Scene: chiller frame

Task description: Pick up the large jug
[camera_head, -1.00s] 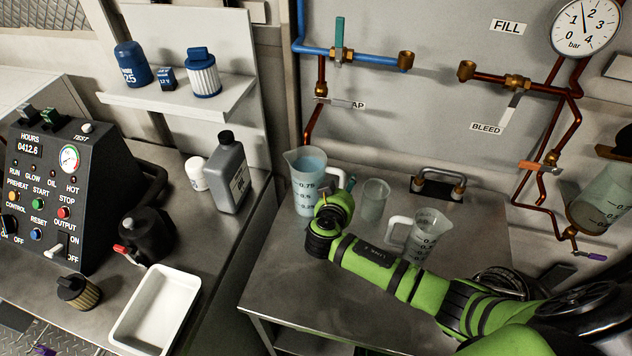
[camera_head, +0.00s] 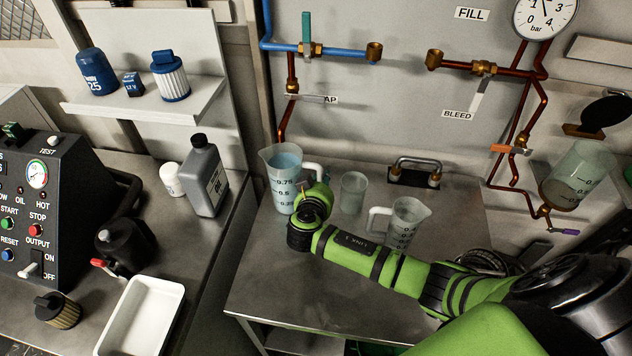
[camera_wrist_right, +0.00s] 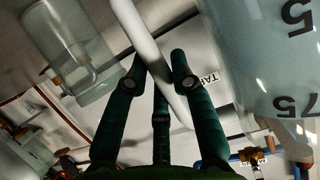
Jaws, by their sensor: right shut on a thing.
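The large jug (camera_head: 283,178) is a clear graduated jug with blue liquid and a white handle. It stands upright at the back left of the steel table (camera_head: 262,290). My right gripper (camera_head: 306,186) is at its handle side, mostly hidden by my green wrist. In the right wrist view my right gripper (camera_wrist_right: 158,75) has its dark green fingers closed around the white handle (camera_wrist_right: 145,45). The jug's graduated wall (camera_wrist_right: 275,65) fills the right of that view. My left gripper is not in view.
A small clear beaker (camera_head: 353,192) and a smaller graduated jug (camera_head: 408,222) stand right of the large jug. Pipes and a valve (camera_head: 306,48) are on the wall above. A grey bottle (camera_head: 206,178) and a white tray (camera_head: 125,350) are on the left bench.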

